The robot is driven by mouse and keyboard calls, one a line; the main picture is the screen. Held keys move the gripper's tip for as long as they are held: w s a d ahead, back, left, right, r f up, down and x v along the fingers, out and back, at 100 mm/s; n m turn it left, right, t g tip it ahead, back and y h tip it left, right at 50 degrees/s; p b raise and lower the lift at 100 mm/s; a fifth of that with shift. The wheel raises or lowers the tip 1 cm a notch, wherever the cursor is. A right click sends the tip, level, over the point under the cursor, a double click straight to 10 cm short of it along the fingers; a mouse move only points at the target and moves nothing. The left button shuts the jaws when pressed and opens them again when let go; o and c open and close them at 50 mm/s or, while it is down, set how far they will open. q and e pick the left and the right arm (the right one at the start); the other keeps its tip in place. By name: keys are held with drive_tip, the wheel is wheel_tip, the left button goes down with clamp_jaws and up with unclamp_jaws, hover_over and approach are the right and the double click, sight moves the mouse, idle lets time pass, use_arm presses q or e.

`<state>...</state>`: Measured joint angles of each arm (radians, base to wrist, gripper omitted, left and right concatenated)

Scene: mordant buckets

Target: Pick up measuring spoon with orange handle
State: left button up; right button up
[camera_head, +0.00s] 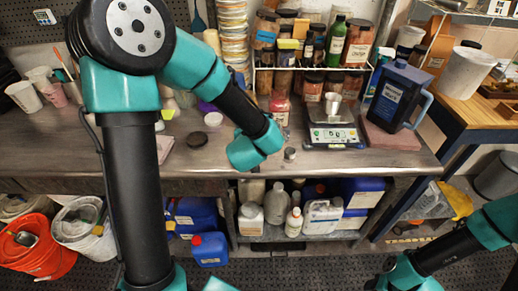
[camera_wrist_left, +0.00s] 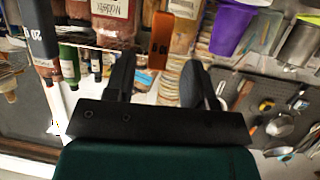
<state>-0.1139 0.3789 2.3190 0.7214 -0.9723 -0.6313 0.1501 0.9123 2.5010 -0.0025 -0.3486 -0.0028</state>
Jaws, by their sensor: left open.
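I cannot single out a measuring spoon with an orange handle for certain. In the left wrist view, several metal spoon-like tools (camera_wrist_left: 281,125) hang on a grey pegboard (camera_wrist_left: 240,88) at the right; some handles there look orange, but they are small and blurred. My left gripper (camera_wrist_left: 158,78) is open, its two black fingers apart with nothing held between them. An upright orange item (camera_wrist_left: 160,40) shows beyond the fingers; I cannot tell what it is. In the head view my left arm's teal wrist is over the bench, and its fingers are hidden. My right gripper is not visible.
In the head view, the grey bench (camera_head: 190,155) holds a scale (camera_head: 333,133) with a metal cup, a dark blue jug (camera_head: 398,95) and white cups (camera_head: 24,96). Jars crowd the back shelf. An orange bucket (camera_head: 45,258) stands below left. The bench's front middle is mostly clear.

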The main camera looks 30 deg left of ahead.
use_arm(q)
drive_tip(key=x, duration=0.5)
drive_tip(key=shift+d+f, duration=0.2)
clamp_jaws()
idle(0.5)
drive_tip(key=shift+r, duration=0.1)
drive_tip(key=d+f+v, duration=0.1)
drive_tip(key=d+v, duration=0.1)
drive_tip(key=v, duration=1.4)
drive_tip(key=shift+s, duration=0.15)
drive_tip(key=shift+d+f, duration=0.1)
drive_tip(key=shift+f, duration=0.05)
idle(1.1)
